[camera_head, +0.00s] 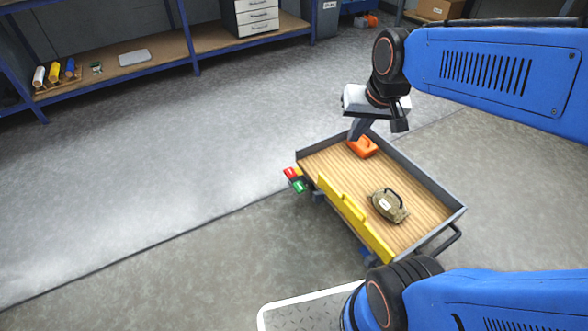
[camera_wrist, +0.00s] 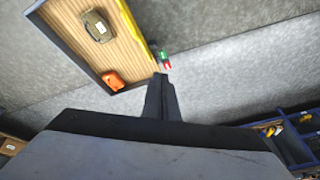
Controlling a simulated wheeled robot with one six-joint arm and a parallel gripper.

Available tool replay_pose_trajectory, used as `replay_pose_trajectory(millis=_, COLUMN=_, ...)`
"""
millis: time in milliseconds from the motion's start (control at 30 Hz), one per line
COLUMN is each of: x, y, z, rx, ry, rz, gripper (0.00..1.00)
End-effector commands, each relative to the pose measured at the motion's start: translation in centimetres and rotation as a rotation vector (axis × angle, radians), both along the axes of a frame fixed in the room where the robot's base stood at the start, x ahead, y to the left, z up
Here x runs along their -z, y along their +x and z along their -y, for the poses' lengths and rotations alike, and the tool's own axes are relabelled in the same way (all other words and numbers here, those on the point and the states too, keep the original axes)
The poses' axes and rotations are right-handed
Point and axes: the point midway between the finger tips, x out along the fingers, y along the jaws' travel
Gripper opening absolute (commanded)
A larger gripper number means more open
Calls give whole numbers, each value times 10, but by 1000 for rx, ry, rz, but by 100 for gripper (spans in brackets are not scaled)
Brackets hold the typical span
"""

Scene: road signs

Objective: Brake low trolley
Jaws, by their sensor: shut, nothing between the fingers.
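The low trolley (camera_head: 415,177) has a wooden deck, a grey rim and a yellow bar (camera_head: 355,218) along one side. Its deck also shows in the wrist view (camera_wrist: 122,48). At its left corner stick out a red pedal (camera_head: 290,172) and a green pedal (camera_head: 299,186). In the wrist view the red pedal (camera_wrist: 167,66) and green pedal (camera_wrist: 162,56) appear just beyond my fingertips. My gripper (camera_head: 354,136) is shut and empty, over the trolley's far end, to the right of the pedals. It also shows in the wrist view (camera_wrist: 160,77). I see no contact with the pedals.
An orange item (camera_head: 362,147) and a brown bag (camera_head: 390,205) with a dark handle lie on the deck. A black push handle (camera_head: 445,243) is at the near right end. Shelves (camera_head: 165,66) line the back wall. The floor left of the trolley is clear.

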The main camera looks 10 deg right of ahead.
Motion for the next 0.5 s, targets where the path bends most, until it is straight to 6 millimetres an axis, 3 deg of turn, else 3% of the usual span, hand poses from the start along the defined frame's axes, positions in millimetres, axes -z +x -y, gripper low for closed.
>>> replay_pose_trajectory(millis=267, x=23, y=85, z=-8, rx=136, ry=72, rz=-38, gripper=0)
replay_pose_trajectory(millis=500, x=56, y=155, z=-14, rx=260, ry=128, rz=-66, gripper=0)
